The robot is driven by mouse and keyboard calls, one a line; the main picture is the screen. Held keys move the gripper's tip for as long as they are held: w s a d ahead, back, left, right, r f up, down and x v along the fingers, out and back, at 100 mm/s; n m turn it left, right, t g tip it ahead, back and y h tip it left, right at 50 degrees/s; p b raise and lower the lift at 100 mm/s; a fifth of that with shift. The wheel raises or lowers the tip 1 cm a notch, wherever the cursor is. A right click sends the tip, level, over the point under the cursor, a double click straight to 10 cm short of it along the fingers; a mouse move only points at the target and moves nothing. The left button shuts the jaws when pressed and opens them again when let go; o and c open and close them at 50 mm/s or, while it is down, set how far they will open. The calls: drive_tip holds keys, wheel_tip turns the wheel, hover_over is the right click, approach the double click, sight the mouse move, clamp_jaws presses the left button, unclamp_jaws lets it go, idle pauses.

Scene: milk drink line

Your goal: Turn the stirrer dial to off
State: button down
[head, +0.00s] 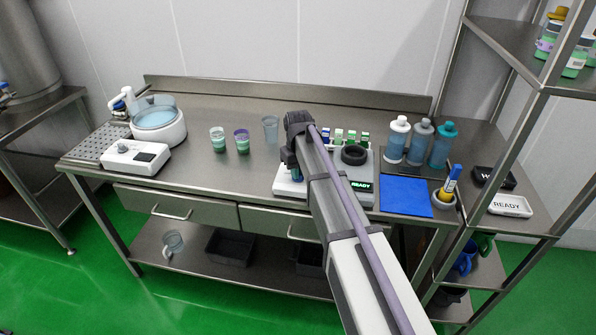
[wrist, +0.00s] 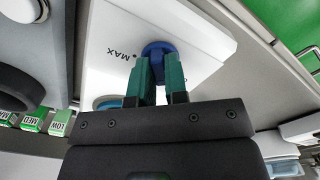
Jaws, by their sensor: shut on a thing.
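The blue dial (wrist: 158,47) is on a white panel (wrist: 200,25) printed MAX with a small dot, in the wrist view. My gripper (wrist: 159,62) is shut on the dial, its two green fingers on either side of it. The dial's pointer and any off mark are not readable. In the head view my arm covers most of the white unit (head: 287,187), and the gripper and dial are largely hidden behind it.
A black ring (head: 354,155), a READY display (head: 361,186) and green-labelled blocks (wrist: 33,121) are close to my gripper. Two filled cups (head: 218,140) and a clear one (head: 270,130) stand left. Three bottles (head: 419,141) and a blue mat (head: 404,194) are right.

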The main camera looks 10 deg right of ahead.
drive_tip(key=shift+n, duration=2)
drive_tip(key=c, duration=1.1)
unclamp_jaws()
drive_tip(key=shift+c, duration=0.2)
wheel_tip(320, 180, up, 11)
drive_tip(key=p, duration=1)
drive_tip(key=shift+p, duration=0.4)
drive_tip(key=shift+f, duration=0.1)
